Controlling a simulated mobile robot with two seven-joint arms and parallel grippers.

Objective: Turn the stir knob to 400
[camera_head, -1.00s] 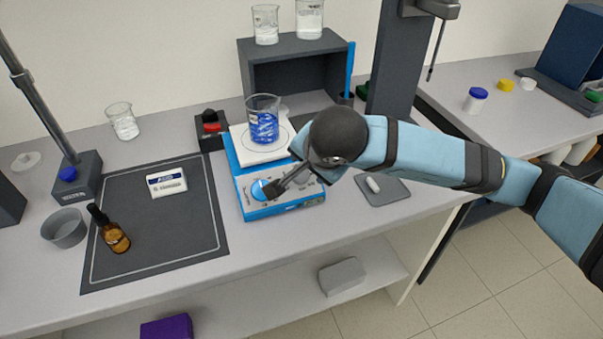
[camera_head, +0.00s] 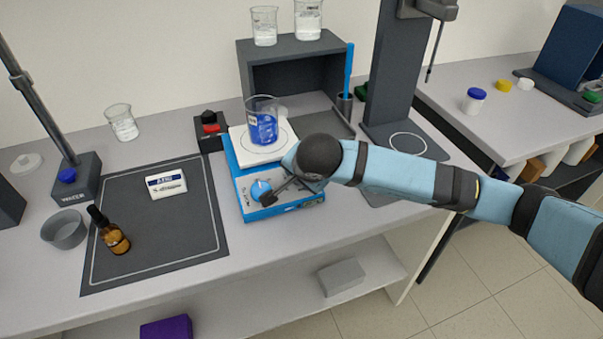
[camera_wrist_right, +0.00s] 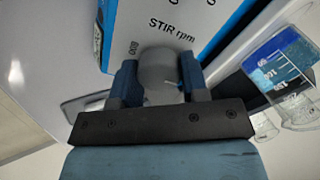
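The blue and white stirrer (camera_head: 285,202) stands on the bench with a beaker of blue liquid (camera_head: 263,128) on its white top plate. The knob's pointer setting cannot be read. My left gripper is not in view.
A dark mat (camera_head: 155,222) left of the stirrer holds a white labelled box (camera_head: 166,184) and an amber dropper bottle (camera_head: 109,232). A red-topped dark block (camera_head: 209,128) stands behind left. A dark shelf (camera_head: 292,72) is behind, and a tall column (camera_head: 396,70) at right.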

